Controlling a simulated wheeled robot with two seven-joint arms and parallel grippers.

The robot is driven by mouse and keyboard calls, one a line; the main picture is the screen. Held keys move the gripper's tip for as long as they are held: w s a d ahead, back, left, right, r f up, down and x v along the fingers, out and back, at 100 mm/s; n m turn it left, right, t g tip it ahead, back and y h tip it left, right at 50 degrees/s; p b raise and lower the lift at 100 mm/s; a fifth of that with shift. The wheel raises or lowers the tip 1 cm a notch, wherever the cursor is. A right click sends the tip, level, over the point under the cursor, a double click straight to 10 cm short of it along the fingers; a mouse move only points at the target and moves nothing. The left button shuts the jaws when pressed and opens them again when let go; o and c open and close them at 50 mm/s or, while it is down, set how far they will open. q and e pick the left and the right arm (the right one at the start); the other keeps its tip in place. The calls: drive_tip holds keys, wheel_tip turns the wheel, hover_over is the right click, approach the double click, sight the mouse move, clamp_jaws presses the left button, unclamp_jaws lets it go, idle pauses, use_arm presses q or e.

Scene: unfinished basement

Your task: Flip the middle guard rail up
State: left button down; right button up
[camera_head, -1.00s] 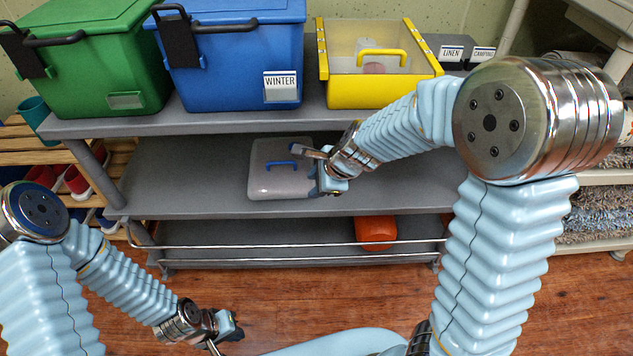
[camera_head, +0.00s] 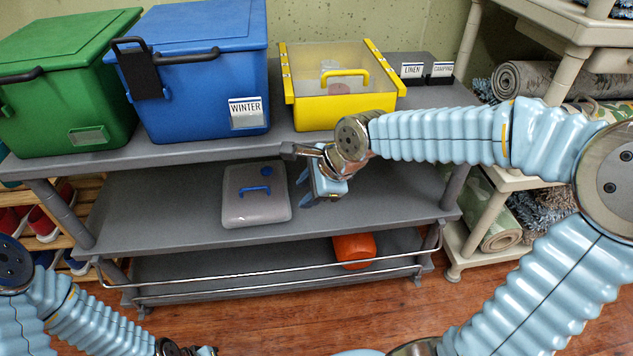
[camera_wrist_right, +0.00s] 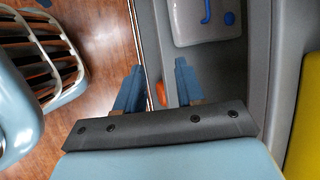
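The grey shelf rack has a middle shelf (camera_head: 160,200) and a lower shelf. A thin metal guard rail (camera_head: 220,278) runs along the front, below the middle shelf's edge, with a second bar beneath it. It appears to hang down from the middle shelf's ends. My right gripper (camera_head: 306,192) is over the middle shelf, just right of the grey box, above and behind the rail. In the wrist view its fingers (camera_wrist_right: 158,85) are apart and empty, with the rail (camera_wrist_right: 139,40) passing beyond them. My left gripper (camera_head: 190,351) is barely visible at the bottom edge; its fingers are cut off.
A grey lidded box (camera_head: 254,205) with a blue handle sits on the middle shelf. An orange object (camera_head: 353,250) lies on the lower shelf. Green (camera_head: 66,85), blue (camera_head: 190,75) and yellow (camera_head: 345,110) bins stand on top. A beige rack (camera_head: 470,245) stands at right.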

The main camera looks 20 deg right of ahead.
drive_tip(key=shift+v, duration=1.8)
drive_tip(key=shift+w+f, duration=0.1)
